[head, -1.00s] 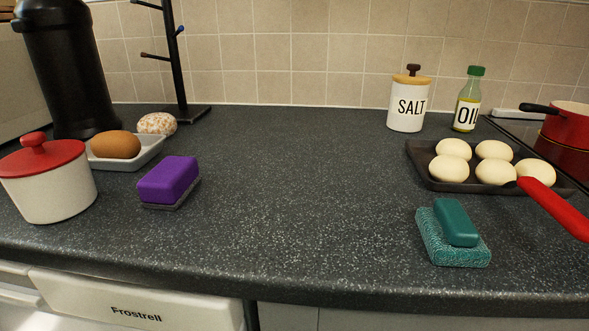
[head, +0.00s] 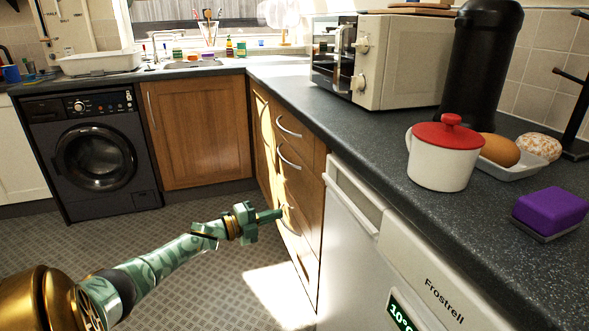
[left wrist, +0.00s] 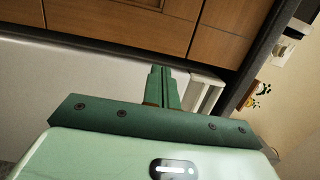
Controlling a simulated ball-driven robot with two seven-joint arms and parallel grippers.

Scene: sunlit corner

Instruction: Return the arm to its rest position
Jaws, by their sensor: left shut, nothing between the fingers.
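My left arm comes in from the lower left of the head view, green and gold. Its gripper (head: 268,216) is held over the open floor, below counter height, in front of the wooden drawers (head: 290,165). The fingers are together and hold nothing. In the left wrist view the shut fingers (left wrist: 163,88) point towards the wooden drawer fronts (left wrist: 215,25) and the white appliance front. I cannot tell whether they touch anything. My right gripper is in neither view.
The white fridge front (head: 345,235) stands right of the drawers. A washing machine (head: 93,155) stands at the back left. The tiled floor (head: 190,285) is clear.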

